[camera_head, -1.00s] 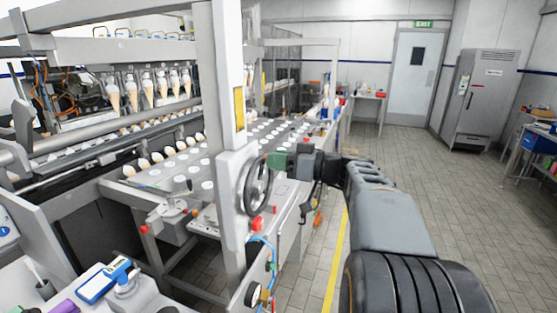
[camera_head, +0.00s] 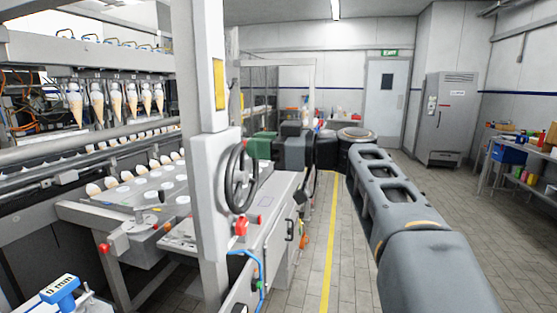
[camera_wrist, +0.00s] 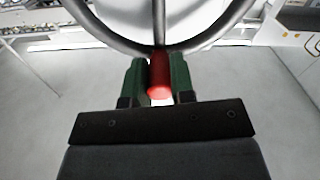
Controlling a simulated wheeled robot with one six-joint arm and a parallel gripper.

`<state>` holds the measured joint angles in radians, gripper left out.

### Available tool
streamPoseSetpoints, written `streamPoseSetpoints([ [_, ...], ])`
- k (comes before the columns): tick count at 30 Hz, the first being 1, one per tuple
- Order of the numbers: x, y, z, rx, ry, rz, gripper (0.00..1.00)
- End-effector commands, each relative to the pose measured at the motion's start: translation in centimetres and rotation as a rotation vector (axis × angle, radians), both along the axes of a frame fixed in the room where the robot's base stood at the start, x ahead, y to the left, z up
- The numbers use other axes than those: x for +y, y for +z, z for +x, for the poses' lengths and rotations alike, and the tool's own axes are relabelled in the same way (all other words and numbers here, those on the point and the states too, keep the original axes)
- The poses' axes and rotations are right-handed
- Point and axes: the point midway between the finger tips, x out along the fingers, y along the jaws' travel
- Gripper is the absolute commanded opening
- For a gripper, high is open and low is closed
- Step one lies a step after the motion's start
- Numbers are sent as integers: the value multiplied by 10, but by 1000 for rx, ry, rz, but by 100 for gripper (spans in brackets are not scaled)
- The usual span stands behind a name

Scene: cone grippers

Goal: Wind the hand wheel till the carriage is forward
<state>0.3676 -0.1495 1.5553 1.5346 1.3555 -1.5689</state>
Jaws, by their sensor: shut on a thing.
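The hand wheel (camera_head: 228,182) is a dark ring on the side of a white upright post. It fills the top of the wrist view (camera_wrist: 200,43). My gripper (camera_head: 262,146), with green fingers, is at the wheel's upper right side. In the wrist view, my gripper (camera_wrist: 160,68) is shut on the wheel's red handle (camera_wrist: 159,82), one green finger on each side. I cannot tell which part of the machine is the carriage. A row of cones (camera_head: 97,97) hangs at the left.
A red knob (camera_head: 241,228) sits just below the wheel. A blue gauge reading 0 mm (camera_head: 60,288) is at lower left. A grey cabinet (camera_head: 452,118) and a side table stand at the right.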

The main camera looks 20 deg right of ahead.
Motion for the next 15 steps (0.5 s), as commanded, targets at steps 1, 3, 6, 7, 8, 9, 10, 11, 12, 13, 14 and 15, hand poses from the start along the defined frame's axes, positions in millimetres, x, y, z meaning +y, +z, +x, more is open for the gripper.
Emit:
streamPoseSetpoints([
  [1,3,-3,-2,-1,13,-7,0],
  [3,4,-2,-2,-3,14,-8,0],
  [6,4,-2,-2,-1,14,-9,0],
  [7,3,-2,-2,-2,13,-9,0],
  [8,3,-2,-2,-2,13,-9,0],
  [9,3,-2,-2,-2,12,-8,0],
  [10,3,-2,-2,-2,12,-8,0],
  [11,3,-2,-2,-2,12,-8,26],
  [12,2,-2,-2,-1,11,-8,30],
  [13,2,-2,-1,-1,10,-8,32],
  [14,2,-1,-1,-1,9,-7,35],
  [15,1,-1,-1,-2,7,-6,39],
])
